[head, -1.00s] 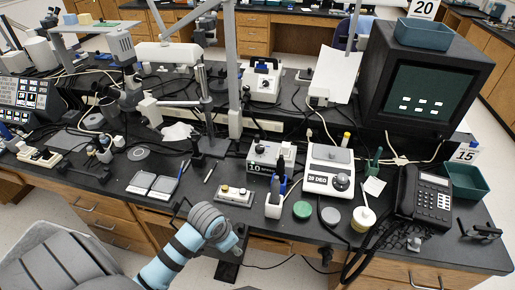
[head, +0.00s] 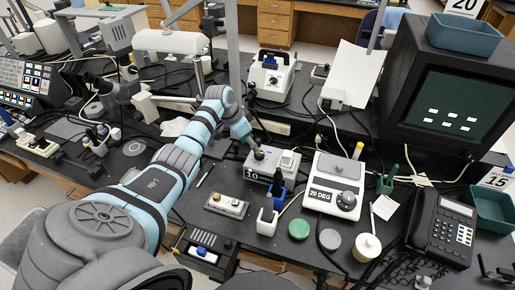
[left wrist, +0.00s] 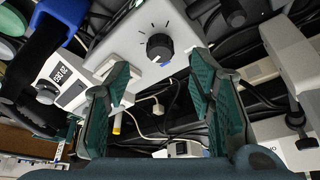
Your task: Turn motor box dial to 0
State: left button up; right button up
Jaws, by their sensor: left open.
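My left gripper (left wrist: 165,105) is open and empty. Its green finger pads stand on either side below the dial, apart from it. In the head view my left arm reaches over the bench to the box's left end, and the gripper (head: 258,153) is small there. My right gripper is out of view.
A white hot plate (head: 331,183) labelled "20 DEG" stands right of the box. A telephone (head: 443,225) is farther right. Cables lie behind the box.

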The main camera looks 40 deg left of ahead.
aim_at(259, 155)
pick_arm(q)
jog(key=b+x, duration=0.2)
jog(key=x, duration=0.5)
jog(key=shift+w+b, duration=0.25)
jog(key=shift+b, duration=0.1)
jog(key=shift+s, duration=0.1)
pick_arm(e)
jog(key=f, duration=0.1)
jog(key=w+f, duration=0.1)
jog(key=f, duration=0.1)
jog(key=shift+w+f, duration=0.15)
pick_arm(q)
jog(key=shift+s+r, duration=0.1)
